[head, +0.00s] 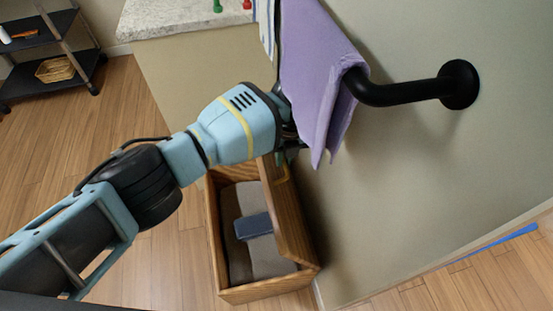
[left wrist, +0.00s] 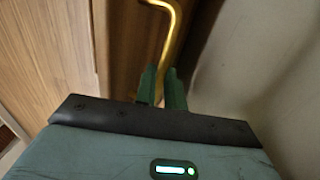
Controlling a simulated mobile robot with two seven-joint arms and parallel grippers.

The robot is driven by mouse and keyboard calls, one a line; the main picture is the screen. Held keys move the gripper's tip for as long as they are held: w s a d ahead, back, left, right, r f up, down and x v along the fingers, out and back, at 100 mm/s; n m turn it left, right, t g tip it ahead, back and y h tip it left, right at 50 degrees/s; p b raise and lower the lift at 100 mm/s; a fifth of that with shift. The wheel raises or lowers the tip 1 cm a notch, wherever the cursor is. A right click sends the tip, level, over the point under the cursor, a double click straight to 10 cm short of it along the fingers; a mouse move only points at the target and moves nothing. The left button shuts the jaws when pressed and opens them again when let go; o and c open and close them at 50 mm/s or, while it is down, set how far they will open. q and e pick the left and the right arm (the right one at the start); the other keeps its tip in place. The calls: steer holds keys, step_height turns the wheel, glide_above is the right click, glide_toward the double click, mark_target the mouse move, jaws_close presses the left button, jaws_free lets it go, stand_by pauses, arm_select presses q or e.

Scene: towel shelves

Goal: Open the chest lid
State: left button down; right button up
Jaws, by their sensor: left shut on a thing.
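The wooden chest (head: 212,232) stands on the floor against the wall. Its lid (head: 289,225) is raised at the wall side, and the inside shows. A gold handle (head: 284,172) on the lid also shows in the left wrist view (left wrist: 176,22). My left gripper (head: 287,154) is at the lid's far end, its fingers largely hidden by the wrist and shadow. In the left wrist view its green fingers (left wrist: 162,88) are close together on the lower end of the handle. My right gripper is in neither view.
Inside the chest lie grey cloths (head: 268,256) and a blue folded cloth (head: 253,226). A purple towel (head: 315,75) hangs from a black wall bar (head: 405,93) just above my left gripper. A counter (head: 180,18) and a dark shelf (head: 45,68) stand behind. Floor is clear left of the chest.

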arm_select(q)
steer(key=shift+s+d+f, duration=0.1)
steer(key=shift+s+f, duration=0.15)
steer(key=shift+f, duration=0.2)
steer(key=c, duration=1.5)
jaws_free()
steer(key=shift+w, duration=0.15)
steer(key=shift+r, duration=0.15)
